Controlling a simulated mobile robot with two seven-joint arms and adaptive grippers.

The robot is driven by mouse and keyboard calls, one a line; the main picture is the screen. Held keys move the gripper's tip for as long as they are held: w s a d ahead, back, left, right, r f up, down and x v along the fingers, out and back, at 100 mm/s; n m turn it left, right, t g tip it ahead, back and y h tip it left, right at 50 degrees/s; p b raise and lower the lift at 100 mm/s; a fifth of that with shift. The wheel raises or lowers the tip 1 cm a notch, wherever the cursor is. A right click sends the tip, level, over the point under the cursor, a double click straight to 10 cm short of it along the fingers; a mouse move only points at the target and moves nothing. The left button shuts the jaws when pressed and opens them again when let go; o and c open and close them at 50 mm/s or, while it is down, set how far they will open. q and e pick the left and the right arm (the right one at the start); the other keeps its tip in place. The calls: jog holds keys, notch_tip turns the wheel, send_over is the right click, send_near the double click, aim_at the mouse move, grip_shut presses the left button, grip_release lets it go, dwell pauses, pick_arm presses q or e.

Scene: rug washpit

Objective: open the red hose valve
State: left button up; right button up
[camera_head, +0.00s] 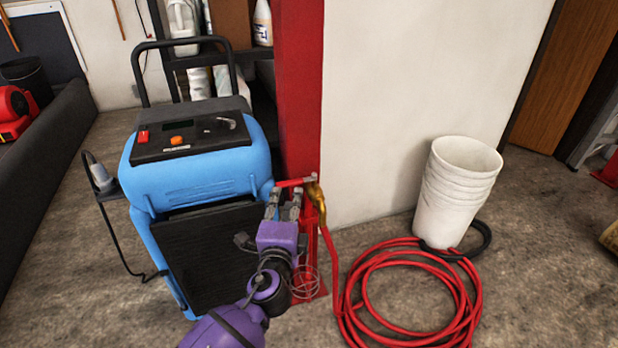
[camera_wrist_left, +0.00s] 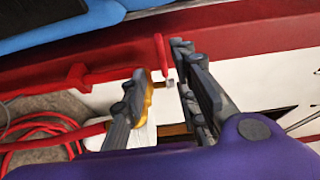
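The red hose valve lever (camera_head: 294,182) sits on a brass tap (camera_head: 317,198) at the foot of the red post. The lever points left from the tap in the head view. In the left wrist view the red lever (camera_wrist_left: 161,54) shows in the gap between my fingertips, with a small metal piece at its end. My left gripper (camera_head: 284,202) is open just below the lever; it also shows in the left wrist view (camera_wrist_left: 160,80). I cannot tell whether a finger touches the lever. The brass tap is partly hidden behind one finger there. My right gripper is out of view.
A red hose (camera_head: 375,333) runs down from the tap and lies coiled on the floor. Stacked white buckets (camera_head: 458,190) stand behind the coil. A blue machine (camera_head: 195,178) stands close left of my gripper. The red post (camera_head: 299,90) rises behind the tap.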

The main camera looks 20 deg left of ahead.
aim_at(289, 186)
pick_arm(q)
jog(key=shift+w+a+r, duration=0.1)
jog(key=shift+w+a, duration=0.1)
jog(key=shift+w, duration=0.05)
jog(key=shift+w+r, duration=0.1)
jog(key=shift+w, duration=0.2)
jog(key=w, duration=0.2)
jog(key=w+a+b, duration=0.1)
jog(key=w, duration=0.2)
jog(key=shift+a, duration=0.1)
jog(key=shift+w, duration=0.3)
jog(key=shift+w+a, duration=0.1)
jog(key=shift+w, duration=0.15)
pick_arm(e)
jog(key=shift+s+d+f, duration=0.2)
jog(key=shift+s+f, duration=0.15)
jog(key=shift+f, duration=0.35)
pick_arm(q)
grip_shut()
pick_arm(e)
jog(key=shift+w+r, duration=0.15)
